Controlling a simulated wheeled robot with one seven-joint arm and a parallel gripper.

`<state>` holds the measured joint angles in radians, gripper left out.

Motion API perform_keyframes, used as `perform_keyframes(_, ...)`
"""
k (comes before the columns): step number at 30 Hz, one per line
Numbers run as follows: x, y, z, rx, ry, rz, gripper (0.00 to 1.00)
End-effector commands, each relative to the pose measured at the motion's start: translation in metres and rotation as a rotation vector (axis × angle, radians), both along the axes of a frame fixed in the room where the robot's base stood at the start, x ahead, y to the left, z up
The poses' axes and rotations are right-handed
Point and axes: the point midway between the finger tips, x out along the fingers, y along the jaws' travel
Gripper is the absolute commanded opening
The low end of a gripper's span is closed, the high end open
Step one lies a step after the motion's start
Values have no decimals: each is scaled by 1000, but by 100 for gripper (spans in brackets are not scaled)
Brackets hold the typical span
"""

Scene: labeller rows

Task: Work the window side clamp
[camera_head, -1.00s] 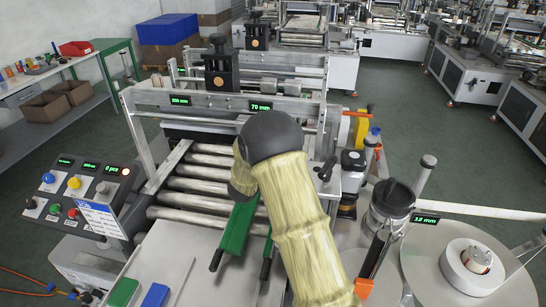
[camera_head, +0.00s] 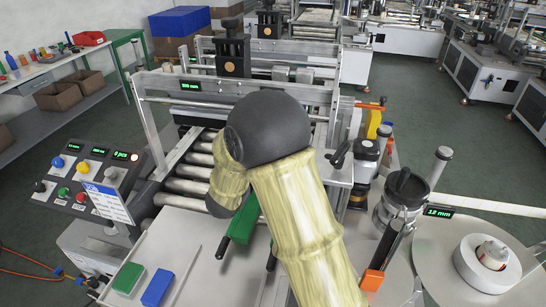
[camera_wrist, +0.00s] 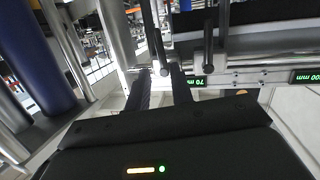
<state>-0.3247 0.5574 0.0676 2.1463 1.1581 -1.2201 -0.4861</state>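In the wrist view, two black levers with rounded ends hang in front of a metal crossbar. The nearer lever (camera_wrist: 156,35) has its end between or just behind the fingertips of my gripper (camera_wrist: 161,72); the farther lever (camera_wrist: 208,40) is to the right. My fingers are apart, and I cannot tell whether they touch the lever. No label shows which clamp is the window side one. In the head view, my arm hides my gripper and this part of the crossbar. Another black lever (camera_head: 341,155) shows at the machine's right side.
The crossbar carries green readouts, 70 mm (camera_wrist: 203,81) and 100 mm (camera_wrist: 307,76). A button panel (camera_head: 88,185) stands at left, rollers (camera_head: 185,185) run beneath the bar, and a label reel (camera_head: 495,262) is at right. A dark blue cylinder (camera_wrist: 43,55) is close at left in the wrist view.

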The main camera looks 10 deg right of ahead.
Motion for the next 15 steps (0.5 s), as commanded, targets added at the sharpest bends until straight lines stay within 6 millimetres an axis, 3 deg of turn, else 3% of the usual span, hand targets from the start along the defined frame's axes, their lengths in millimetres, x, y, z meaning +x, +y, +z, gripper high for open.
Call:
perform_keyframes(6, -28, 24, 6, 1, 0, 4, 23)
perform_keyframes(15, -36, 29, 8, -1, 1, 1, 23)
